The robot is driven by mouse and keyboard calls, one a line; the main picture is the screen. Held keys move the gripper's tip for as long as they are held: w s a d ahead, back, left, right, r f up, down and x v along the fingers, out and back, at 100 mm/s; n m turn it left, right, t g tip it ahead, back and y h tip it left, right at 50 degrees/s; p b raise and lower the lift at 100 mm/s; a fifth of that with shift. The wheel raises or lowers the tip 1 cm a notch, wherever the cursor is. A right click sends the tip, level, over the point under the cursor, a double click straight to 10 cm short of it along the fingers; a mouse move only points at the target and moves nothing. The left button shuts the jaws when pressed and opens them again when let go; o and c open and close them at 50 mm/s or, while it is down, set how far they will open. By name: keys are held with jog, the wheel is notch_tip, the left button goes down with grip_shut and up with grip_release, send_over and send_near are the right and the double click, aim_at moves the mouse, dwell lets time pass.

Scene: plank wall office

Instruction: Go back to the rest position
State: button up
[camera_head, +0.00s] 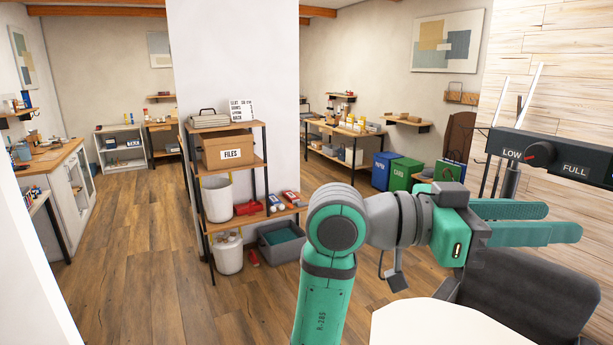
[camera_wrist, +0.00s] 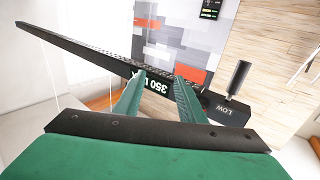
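My gripper (camera_head: 525,220) points to the right in the head view, at the end of my green and grey arm. I cannot tell how far the fingertips are from the bar.
A dark grey armchair or bin-like shape (camera_head: 525,300) and a pale round top (camera_head: 440,325) are below my gripper. A shelf unit (camera_head: 235,131) with a FILES box (camera_head: 228,150) stands left of my arm. The wooden floor (camera_head: 140,250) at left is clear.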

jog(key=w+a+f+n+t, duration=0.2)
jog(key=w+f+n+t, duration=0.3)
jog(key=w+f, duration=0.3)
jog(key=w+a+f+n+t, duration=0.2)
jog(key=w+f+n+t, duration=0.35)
jog(key=f, duration=0.45)
jog(key=s+a+f+n+t+y, duration=0.1)
jog(key=a+f+n+t+y, duration=0.35)
jog(key=f, duration=0.75)
jog(key=s+a+f+n+t+y, duration=0.1)
jog(key=a+f+n+t+y, duration=0.35)
jog(key=f, duration=0.75)
jog(key=s+a+f+n+g+y, duration=0.1)
jog(key=s+a+f+y, duration=0.3)
jog(key=s+a+f, duration=0.3)
jog(key=s+a+f+n+g+y, duration=0.1)
jog(key=s+a+f+n+y, duration=0.15)
jog(key=s+a+f, duration=0.45)
jog(key=s+a+m+y, duration=0.2)
jog(key=s+m, duration=0.2)
jog(key=s, duration=1.8)
jog(key=shift+y, duration=0.35)
